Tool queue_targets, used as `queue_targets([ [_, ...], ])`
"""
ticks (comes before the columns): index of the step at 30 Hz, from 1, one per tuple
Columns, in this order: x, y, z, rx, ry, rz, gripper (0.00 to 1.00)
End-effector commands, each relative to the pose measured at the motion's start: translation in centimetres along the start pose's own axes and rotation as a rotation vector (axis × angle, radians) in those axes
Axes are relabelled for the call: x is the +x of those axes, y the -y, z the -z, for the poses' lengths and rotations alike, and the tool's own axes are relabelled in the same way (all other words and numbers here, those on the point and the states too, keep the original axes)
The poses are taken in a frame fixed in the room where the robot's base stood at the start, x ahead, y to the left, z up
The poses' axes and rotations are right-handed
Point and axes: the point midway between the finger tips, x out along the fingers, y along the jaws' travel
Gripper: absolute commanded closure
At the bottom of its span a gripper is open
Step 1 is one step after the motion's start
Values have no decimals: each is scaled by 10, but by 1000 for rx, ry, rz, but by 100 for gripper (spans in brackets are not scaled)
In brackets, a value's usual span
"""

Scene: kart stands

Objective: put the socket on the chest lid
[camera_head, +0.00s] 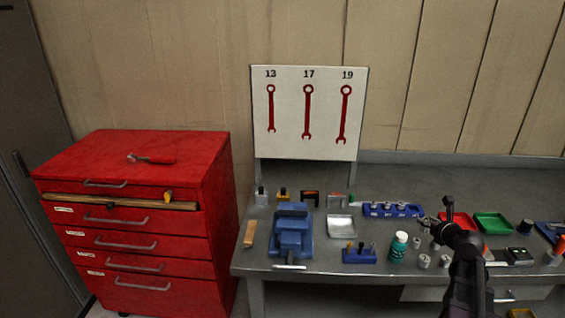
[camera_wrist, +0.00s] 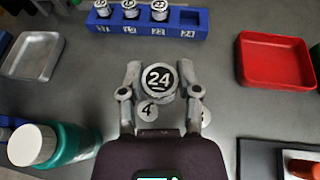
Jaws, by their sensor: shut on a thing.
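My gripper (camera_head: 430,221) is over the right part of the workbench, and in the wrist view its two fingers (camera_wrist: 160,72) are shut on a silver socket (camera_wrist: 160,80) marked 24. The socket appears upright, its marked top facing the wrist camera. The red tool chest (camera_head: 155,247) stands at the left in the head view, well away from my gripper. Its flat red lid (camera_head: 85,154) carries a red-handled tool (camera_head: 155,159) near the middle; the rest of the lid is bare.
A blue socket rail (camera_wrist: 178,32) holds several sockets; its slot marked 24 is empty. Loose sockets (camera_wrist: 147,111) stand below my gripper. A green bottle (camera_head: 398,247), blue vise (camera_head: 291,233) and red tray (camera_wrist: 275,62) are on the bench (camera_head: 262,267). A gap separates bench and chest.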

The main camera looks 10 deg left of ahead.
Motion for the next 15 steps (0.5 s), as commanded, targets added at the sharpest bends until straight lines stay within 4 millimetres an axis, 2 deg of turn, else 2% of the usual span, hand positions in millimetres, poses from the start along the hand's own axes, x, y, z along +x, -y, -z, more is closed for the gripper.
queue_targets([
  [9, -15, 0, -36, 0, 0, 0, 100],
  [15, -19, 0, -47, 0, 0, 0, 100],
])
